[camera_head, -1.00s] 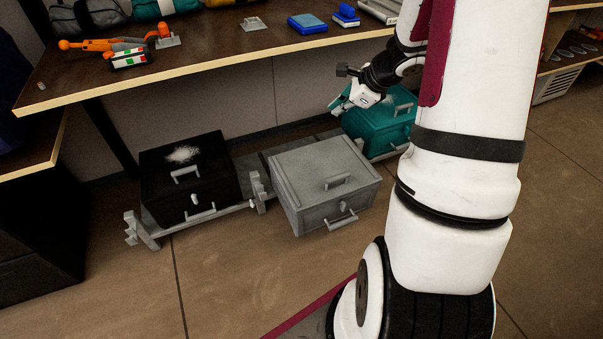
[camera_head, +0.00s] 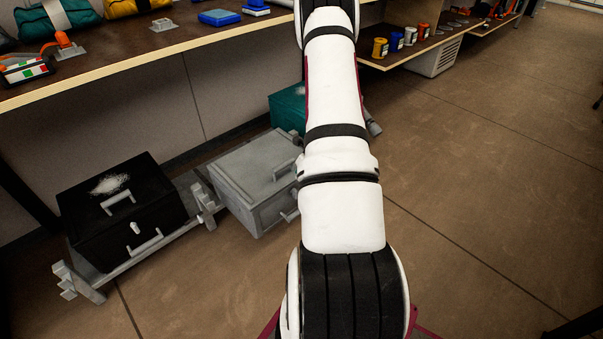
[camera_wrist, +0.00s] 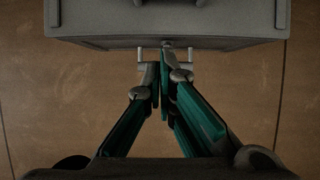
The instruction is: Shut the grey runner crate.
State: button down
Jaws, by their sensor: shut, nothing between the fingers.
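The grey runner crate (camera_head: 247,172) sits under the bench between a black crate and a teal crate. Its lid looks down, with a handle on top, and its body stands forward over the front rail. My arm covers its right edge. My gripper (camera_wrist: 162,52) is hidden in the head view. In the wrist view it is shut and empty, its tips at the front bar handle of a grey crate (camera_wrist: 110,24), which looks like the runner crate. I cannot tell whether the tips touch it.
The black crate (camera_head: 152,205) stands left on the low grey rail frame (camera_head: 85,285). The teal crate (camera_head: 287,108) is mostly behind my arm. The bench top (camera_head: 120,62) overhangs behind them. The floor (camera_head: 470,210) is open to the right.

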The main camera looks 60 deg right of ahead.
jog(key=w+d+f, duration=0.1)
jog(key=w+f, duration=0.2)
jog(key=w, duration=0.2)
jog(key=shift+w+d+b, duration=0.25)
jog(key=shift+w+b, duration=0.1)
jog(key=shift+w, duration=0.05)
jog(key=shift+w, duration=0.1)
